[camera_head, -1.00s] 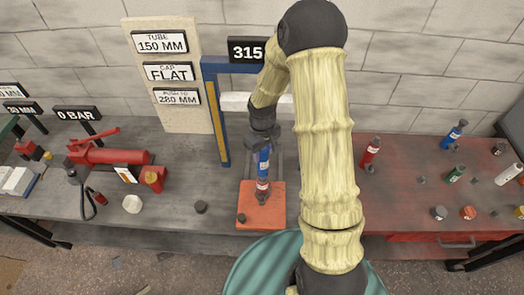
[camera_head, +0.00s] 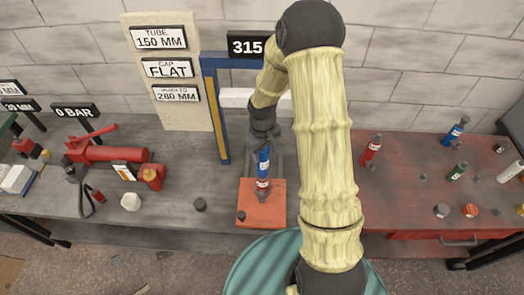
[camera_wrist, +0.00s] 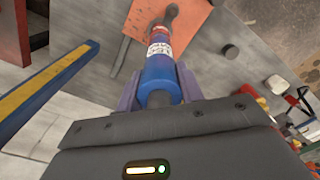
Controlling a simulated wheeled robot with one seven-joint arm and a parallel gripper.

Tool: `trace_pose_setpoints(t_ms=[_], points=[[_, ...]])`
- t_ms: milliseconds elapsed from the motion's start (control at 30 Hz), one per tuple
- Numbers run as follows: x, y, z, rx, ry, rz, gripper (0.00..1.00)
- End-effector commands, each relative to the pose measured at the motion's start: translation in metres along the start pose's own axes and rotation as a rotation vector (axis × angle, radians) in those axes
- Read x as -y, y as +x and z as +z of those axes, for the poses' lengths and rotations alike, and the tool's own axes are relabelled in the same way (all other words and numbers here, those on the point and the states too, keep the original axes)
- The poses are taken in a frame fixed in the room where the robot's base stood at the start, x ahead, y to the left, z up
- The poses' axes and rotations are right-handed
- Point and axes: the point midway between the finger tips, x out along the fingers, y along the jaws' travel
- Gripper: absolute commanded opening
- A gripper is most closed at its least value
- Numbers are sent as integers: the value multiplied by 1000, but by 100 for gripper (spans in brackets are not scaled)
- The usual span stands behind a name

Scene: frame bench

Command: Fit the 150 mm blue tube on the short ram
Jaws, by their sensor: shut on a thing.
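The blue tube (camera_head: 263,161) stands roughly upright above the orange-red plate (camera_head: 273,213) on the bench. My gripper (camera_head: 263,139) is shut on it from above. In the wrist view the blue tube (camera_wrist: 160,75) sits between the two purple-grey fingers (camera_wrist: 158,88). Below the blue part is a red piece with a white label (camera_head: 263,186), and a dark knob (camera_wrist: 171,11) shows at the far end over the plate. I cannot tell whether the tube is seated on the red piece or just lined up with it.
A blue frame (camera_head: 211,100) with a yellow stripe stands behind, left of my arm. A red pump (camera_head: 105,153) is at the left. Red (camera_head: 371,149), blue (camera_head: 455,131) and green (camera_head: 456,172) tubes stand or lie on the red bench at right.

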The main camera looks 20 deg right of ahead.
Motion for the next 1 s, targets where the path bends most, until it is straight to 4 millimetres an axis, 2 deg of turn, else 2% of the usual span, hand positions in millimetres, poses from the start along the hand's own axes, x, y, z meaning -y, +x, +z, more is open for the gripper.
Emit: trace_pose_setpoints(t_ms=[833,867,967,1000], points=[[0,17,0,-1,0,0,0],[0,16,0,-1,0,0,43],[0,16,0,-1,0,0,63],[0,16,0,-1,0,0,63]])
